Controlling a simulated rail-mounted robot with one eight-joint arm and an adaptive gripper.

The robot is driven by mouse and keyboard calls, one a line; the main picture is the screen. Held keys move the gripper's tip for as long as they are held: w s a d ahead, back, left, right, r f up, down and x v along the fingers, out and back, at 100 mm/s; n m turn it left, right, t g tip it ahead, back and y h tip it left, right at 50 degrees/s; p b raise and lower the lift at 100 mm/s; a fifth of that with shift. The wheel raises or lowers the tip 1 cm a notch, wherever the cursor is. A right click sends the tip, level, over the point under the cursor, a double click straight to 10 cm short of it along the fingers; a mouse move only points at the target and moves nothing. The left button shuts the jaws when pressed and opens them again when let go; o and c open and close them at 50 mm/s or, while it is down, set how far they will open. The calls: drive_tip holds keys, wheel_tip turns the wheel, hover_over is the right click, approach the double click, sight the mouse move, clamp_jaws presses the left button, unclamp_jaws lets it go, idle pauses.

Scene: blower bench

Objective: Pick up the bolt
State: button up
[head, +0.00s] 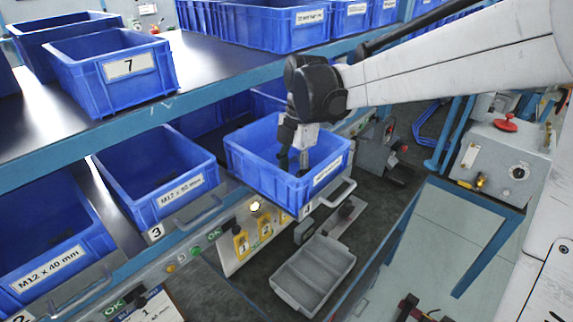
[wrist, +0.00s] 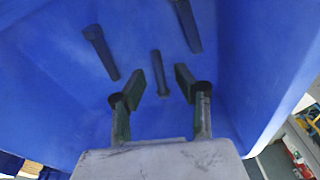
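My gripper (head: 293,155) points down into a blue bin (head: 328,180) on the lower shelf. In the wrist view my gripper (wrist: 160,92) is open, with its two dark fingers apart. A dark bolt (wrist: 160,72) lies on the bin floor, in line with the gap between the fingers; I see no contact. A second bolt (wrist: 100,50) lies to the left and a third bolt (wrist: 186,24) lies up and to the right. The bolts are hidden in the head view.
The bin's walls surround my gripper closely. A neighbouring blue bin (head: 160,203) labelled M12 x 50 mm stands to the left. A grey tray (head: 335,257) lies below in front. The upper shelf edge (head: 130,120) runs left of my arm.

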drive_tip(key=shift+c, duration=0.5)
clamp_jaws()
drive_tip(key=shift+r, duration=0.15)
